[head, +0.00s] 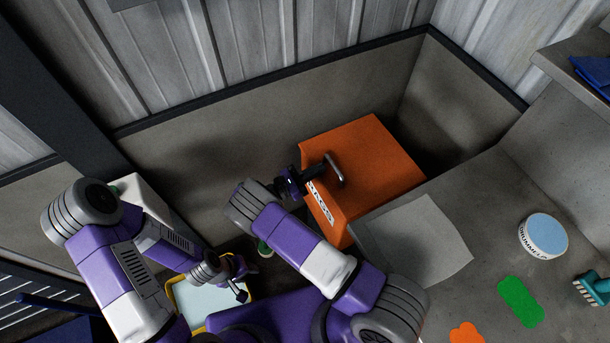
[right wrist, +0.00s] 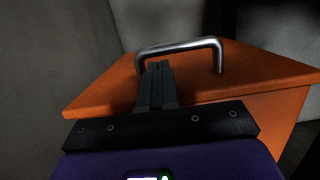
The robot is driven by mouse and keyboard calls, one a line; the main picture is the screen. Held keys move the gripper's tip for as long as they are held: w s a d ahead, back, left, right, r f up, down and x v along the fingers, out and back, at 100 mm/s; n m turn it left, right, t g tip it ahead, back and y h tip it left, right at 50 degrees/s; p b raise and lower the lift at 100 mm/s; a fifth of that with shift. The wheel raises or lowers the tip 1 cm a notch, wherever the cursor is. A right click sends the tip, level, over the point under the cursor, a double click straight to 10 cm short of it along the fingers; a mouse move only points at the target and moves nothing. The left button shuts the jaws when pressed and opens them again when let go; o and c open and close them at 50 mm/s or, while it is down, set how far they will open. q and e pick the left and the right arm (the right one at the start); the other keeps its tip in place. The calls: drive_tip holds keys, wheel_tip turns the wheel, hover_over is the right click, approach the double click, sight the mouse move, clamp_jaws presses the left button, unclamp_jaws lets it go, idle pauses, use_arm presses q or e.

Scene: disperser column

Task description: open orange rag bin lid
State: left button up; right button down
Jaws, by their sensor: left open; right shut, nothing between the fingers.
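The orange rag bin (head: 345,222) stands against the wall, with a white label on its front side. Its orange lid (head: 375,150) looks closed, and a metal bar handle (head: 336,170) sits on it. In the right wrist view the handle (right wrist: 185,46) arches above the lid (right wrist: 245,75). My right gripper (head: 318,180) is at the handle, shut with nothing in it. Its fingertips (right wrist: 156,70) overlap the handle's left end in the right wrist view; I cannot tell if they touch. My left gripper (head: 240,284) is low at the left, away from the bin, open and empty.
A grey counter (head: 385,270) beside the bin holds a grey sheet (head: 420,238), a round tin (head: 543,236), a green sponge-like piece (head: 521,301) and a teal brush (head: 592,288). A yellow-rimmed container (head: 198,304) lies under my left gripper. Walls stand behind the bin.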

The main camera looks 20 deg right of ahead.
drive_tip(key=shift+w+d+r, duration=0.1)
drive_tip(key=shift+d, duration=0.4)
use_arm(q)
drive_tip(key=shift+r, duration=0.1)
use_arm(e)
drive_tip(key=shift+r, duration=0.1)
